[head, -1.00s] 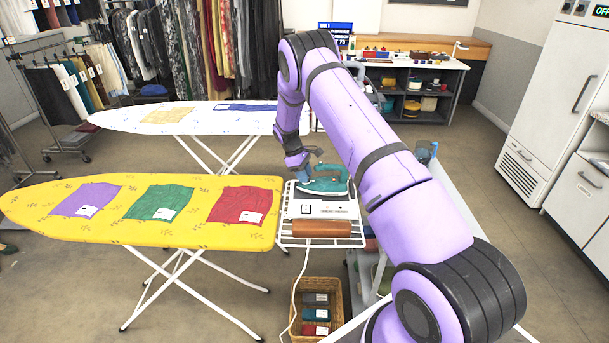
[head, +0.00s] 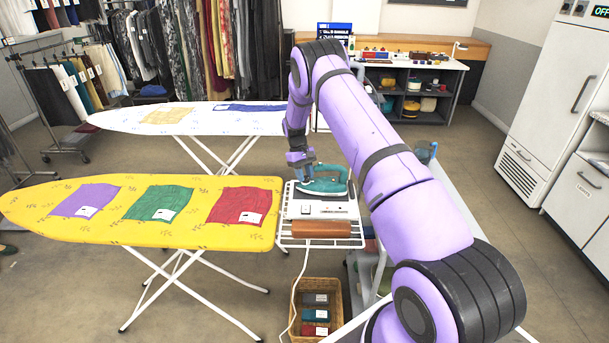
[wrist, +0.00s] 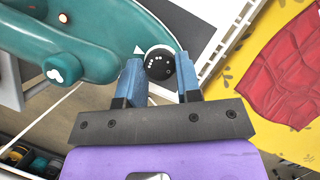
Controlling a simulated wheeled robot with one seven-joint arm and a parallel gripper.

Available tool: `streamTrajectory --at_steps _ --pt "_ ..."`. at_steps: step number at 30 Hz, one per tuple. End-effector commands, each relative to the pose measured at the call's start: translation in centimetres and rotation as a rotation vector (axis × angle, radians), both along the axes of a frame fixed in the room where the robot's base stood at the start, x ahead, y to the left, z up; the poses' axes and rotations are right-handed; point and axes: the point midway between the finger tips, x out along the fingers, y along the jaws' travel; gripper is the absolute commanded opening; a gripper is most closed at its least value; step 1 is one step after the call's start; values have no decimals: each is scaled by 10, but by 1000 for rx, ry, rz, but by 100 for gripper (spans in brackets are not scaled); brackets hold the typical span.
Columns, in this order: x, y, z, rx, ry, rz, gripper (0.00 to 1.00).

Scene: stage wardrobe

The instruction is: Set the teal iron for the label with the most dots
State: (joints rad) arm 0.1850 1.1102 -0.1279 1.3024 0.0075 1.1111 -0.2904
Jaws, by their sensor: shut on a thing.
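The teal iron (head: 325,181) rests on the white unit at the right end of the yellow board. In the wrist view the iron's teal body (wrist: 85,38) fills the upper left. Its black dial (wrist: 160,68) carries small white dots, and a white pointer mark sits just left of it. My gripper (wrist: 160,82) has its blue fingers shut on the dial; in the head view it is at the iron's left end. A purple cloth (head: 85,199), a green cloth (head: 158,203) and a red cloth (head: 238,203) each bear a white label; the dots on them are too small to read.
The cloths lie on the yellow ironing board (head: 40,215). A brown roll (head: 321,228) lies in front of the iron's unit. A basket (head: 336,292) with small blocks stands below. A white ironing board (head: 120,118) stands behind, beside clothes racks.

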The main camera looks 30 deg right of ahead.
Motion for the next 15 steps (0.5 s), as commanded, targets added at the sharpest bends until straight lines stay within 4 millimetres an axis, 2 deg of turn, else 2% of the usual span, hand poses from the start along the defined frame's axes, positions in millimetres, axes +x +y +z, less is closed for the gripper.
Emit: streamTrajectory --at_steps 15 --pt "0 -1 0 0 0 -38 8"
